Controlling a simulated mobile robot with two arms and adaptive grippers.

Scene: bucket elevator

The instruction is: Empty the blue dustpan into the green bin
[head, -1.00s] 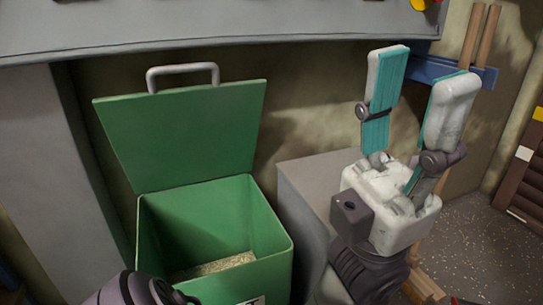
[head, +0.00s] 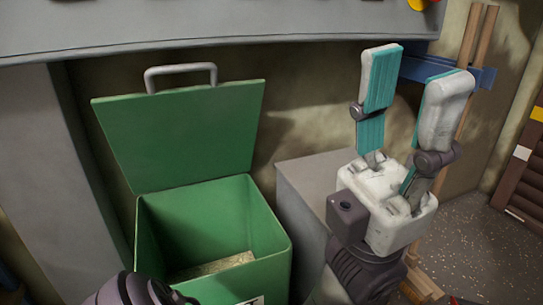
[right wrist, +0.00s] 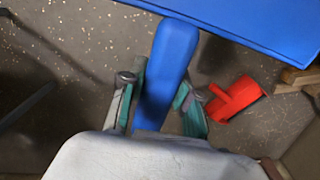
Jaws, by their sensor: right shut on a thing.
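The green bin (head: 215,222) stands in the left half of the head view with its lid (head: 185,135) raised. Pale crumbly material (head: 222,264) lies inside at the bottom. My left gripper (head: 413,78) points up to the right of the bin, fingers apart and empty. In the right wrist view my right gripper (right wrist: 158,95) is shut on a long blue handle (right wrist: 167,65), which I take as the dustpan's. The dustpan's pan is not clearly visible, so its contents cannot be told.
A grey box (head: 303,185) stands right of the bin, partly behind my left gripper. A grey ledge (head: 220,25) crosses above. The right wrist view shows a large blue panel (right wrist: 260,22) and a red object (right wrist: 235,97) over speckled floor.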

